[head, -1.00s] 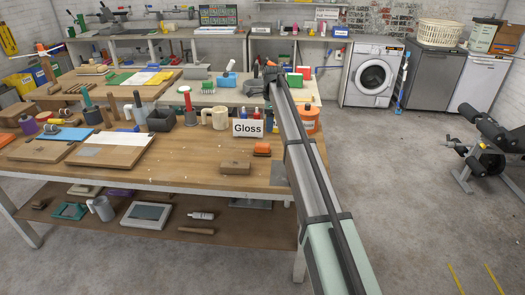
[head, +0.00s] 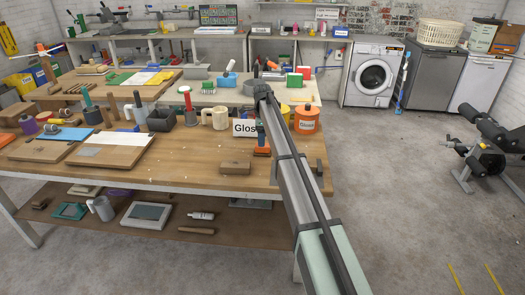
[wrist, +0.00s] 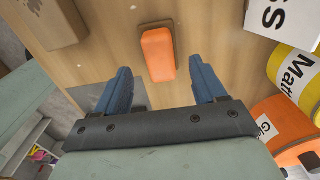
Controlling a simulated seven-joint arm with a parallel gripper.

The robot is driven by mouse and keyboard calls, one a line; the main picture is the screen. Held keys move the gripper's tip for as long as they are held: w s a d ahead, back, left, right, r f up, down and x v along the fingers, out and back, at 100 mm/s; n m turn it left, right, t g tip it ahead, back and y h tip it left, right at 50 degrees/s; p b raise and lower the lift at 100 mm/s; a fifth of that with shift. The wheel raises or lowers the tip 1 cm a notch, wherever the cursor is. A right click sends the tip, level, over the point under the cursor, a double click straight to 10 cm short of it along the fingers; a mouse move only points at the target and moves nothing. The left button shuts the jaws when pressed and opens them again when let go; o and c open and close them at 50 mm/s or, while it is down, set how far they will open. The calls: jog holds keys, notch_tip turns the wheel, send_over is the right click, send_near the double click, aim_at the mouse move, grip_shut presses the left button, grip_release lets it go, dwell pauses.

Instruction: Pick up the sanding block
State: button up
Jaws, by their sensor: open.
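The sanding block, which I take to be the orange block with a brown underside, lies on the wooden workbench (head: 190,178) by the front of the "Gloss" sign. It shows in the head view (head: 262,150), partly covered by my gripper, and in the wrist view (wrist: 158,55). My gripper (wrist: 160,72) is open and empty, its blue fingers pointing down toward the bench. In the wrist view the block lies ahead, between the lines of the two fingers. My gripper also shows in the head view (head: 261,138), small and just over the block. No contact is visible.
A brown wooden block (head: 235,167) lies left of the orange block. The "Gloss" sign (head: 243,128) stands close behind. An orange tub (head: 306,120) and a yellow "Matt" tin (wrist: 296,75) stand to the right. Bare bench lies in front.

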jog(key=shift+f, duration=2.6)
jog(key=shift+c, duration=0.5)
jog(key=c, duration=1)
jog(key=shift+r, duration=0.2)
notch_tip(320, 180, up, 10)
jog(key=shift+f, duration=0.15)
